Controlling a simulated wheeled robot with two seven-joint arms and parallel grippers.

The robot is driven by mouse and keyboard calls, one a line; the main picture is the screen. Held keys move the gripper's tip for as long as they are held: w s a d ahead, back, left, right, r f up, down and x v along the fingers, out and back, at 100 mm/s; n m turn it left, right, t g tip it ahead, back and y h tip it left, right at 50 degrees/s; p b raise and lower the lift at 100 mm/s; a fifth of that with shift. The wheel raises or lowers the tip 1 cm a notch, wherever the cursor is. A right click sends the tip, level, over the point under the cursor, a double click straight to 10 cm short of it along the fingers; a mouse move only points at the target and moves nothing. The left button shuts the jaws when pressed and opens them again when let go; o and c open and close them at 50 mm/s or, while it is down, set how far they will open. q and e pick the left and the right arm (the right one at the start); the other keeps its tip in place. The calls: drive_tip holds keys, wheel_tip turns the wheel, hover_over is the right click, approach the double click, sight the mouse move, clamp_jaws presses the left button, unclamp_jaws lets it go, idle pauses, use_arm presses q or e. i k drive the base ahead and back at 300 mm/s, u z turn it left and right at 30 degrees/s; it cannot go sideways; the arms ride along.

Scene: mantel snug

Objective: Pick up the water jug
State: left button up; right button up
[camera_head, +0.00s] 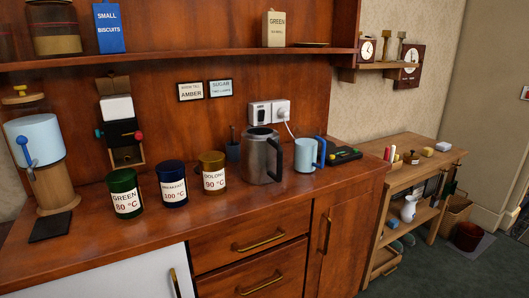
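A light blue jug (306,156) with a dark blue handle on its right stands upright on the wooden counter, right of the kettle. It is the likeliest water jug, though no label shows. A grey metal kettle (261,160) with a black handle stands close to its left. A small white pitcher (408,209) stands on the lower shelf of the side table at right. Neither of my grippers is in view.
Three labelled canisters, green (125,194), blue (173,185) and amber (212,174), stand left of the kettle. A dark box (344,155) lies right of the jug. A shelf (200,57) overhangs the back. The counter's front strip (200,214) is clear.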

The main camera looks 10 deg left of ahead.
sight(306, 138)
drive_tip(key=k, duration=1.3)
drive_tip(key=z, duration=1)
drive_tip(key=i, duration=1.65)
drive_tip(key=z, duration=0.15)
drive_tip(key=i, duration=1.4)
drive_tip(key=u, duration=0.85)
